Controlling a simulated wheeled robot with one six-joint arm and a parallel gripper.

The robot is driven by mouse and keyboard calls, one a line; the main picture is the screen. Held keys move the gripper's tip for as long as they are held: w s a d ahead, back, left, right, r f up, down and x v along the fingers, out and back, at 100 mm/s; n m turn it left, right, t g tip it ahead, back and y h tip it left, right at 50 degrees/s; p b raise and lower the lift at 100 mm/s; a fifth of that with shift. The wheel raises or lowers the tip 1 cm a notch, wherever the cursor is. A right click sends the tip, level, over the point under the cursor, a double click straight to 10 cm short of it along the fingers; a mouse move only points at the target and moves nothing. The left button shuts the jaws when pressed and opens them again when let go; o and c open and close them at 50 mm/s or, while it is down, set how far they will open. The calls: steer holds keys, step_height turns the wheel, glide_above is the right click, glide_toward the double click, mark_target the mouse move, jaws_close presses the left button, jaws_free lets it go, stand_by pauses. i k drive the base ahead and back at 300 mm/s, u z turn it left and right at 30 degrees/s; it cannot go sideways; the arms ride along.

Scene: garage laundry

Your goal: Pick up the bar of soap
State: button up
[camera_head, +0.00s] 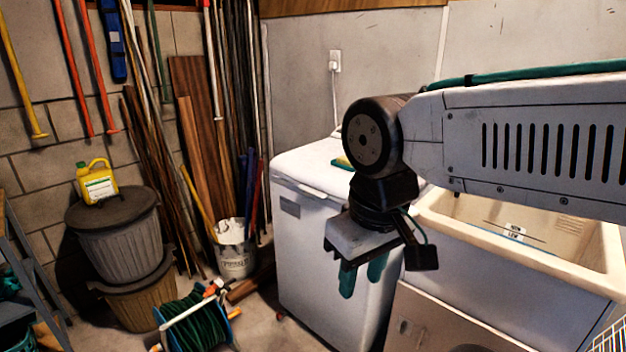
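I cannot make out a bar of soap in this view. A small yellow and green item (342,162) lies on top of the white top-loading appliance, partly hidden behind my arm; it is too small to tell what it is. My gripper (362,275) hangs pointing down in front of the appliance's right side. Its two teal fingertips stand apart with a gap between them, and nothing shows in it.
The white appliance (310,225) stands in the middle, beside a cream laundry sink (575,270) at right. At left are a lidded grey bin (115,235) with a yellow jug (97,185), a green hose reel (195,325) and a white bucket (235,258).

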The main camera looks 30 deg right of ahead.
mark_target(342, 159)
steer(key=u, duration=0.85)
steer(key=i, duration=1.7)
steer(key=z, duration=1.25)
steer(key=i, duration=0.45)
steer(key=z, duration=0.45)
